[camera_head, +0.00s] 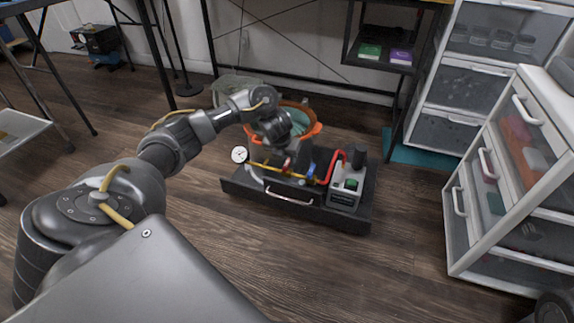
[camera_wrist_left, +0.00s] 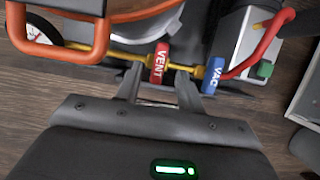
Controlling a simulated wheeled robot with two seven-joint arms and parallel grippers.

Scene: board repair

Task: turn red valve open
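The red valve handle, marked VENT (camera_wrist_left: 160,63), sits on a yellow pipe (camera_wrist_left: 182,67) in the left wrist view. The blue valve handle, marked VAC (camera_wrist_left: 214,75), is to its right on the same pipe; it also shows in the head view (camera_head: 311,172). My left gripper (camera_wrist_left: 160,72) is open, with one finger to the left of the red handle and one to its right, near the blue handle. I cannot tell whether the fingers touch the red handle. In the head view my left gripper (camera_head: 286,152) hangs over the pipe and largely hides the red handle. My right gripper is not in view.
The valves sit on a low black base (camera_head: 265,205) with a dial gauge (camera_head: 239,154), a red hose (camera_head: 331,164) and a grey pump box (camera_head: 346,186) with a green switch. An orange-rimmed bucket (camera_head: 314,130) is behind. Drawer units (camera_head: 515,175) stand right. The front floor is clear.

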